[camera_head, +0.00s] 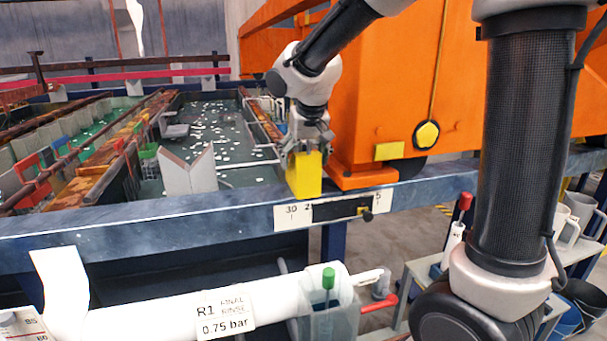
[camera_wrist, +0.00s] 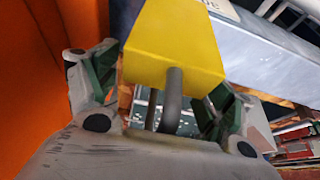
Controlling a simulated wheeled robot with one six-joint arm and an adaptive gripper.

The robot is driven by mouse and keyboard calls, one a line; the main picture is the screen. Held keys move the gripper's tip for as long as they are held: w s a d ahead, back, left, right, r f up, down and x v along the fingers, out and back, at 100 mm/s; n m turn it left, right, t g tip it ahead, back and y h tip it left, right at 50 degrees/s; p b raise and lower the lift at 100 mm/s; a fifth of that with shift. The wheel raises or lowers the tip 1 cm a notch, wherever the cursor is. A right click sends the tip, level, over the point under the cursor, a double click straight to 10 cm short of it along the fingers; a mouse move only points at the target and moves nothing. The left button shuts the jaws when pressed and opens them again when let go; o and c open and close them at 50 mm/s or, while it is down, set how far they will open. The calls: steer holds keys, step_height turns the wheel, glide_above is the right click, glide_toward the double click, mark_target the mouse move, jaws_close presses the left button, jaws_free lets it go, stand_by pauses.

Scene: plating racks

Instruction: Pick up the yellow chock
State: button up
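The yellow chock (camera_head: 304,176) is a block standing on the blue-grey tank rim (camera_head: 240,205), beside the orange machine's foot. My gripper (camera_head: 307,146) is directly above it, pointing down, with its fingers near the chock's top. In the wrist view the chock (camera_wrist: 175,45) fills the upper middle, with a grey loop handle (camera_wrist: 174,95) on its near face. My gripper's fingers (camera_wrist: 163,82) are spread wide on either side of the handle, close to the chock's edges. I see no finger closed on the handle; contact at the edges is unclear.
The orange machine (camera_head: 385,90) stands close at the right of the chock. A grey V-shaped plate (camera_head: 190,172) stands at its left, by the tank. A scale label (camera_head: 335,209) is on the rim's front. A white pipe (camera_head: 150,322) runs below.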

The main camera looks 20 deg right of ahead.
steer(key=c, duration=1.6)
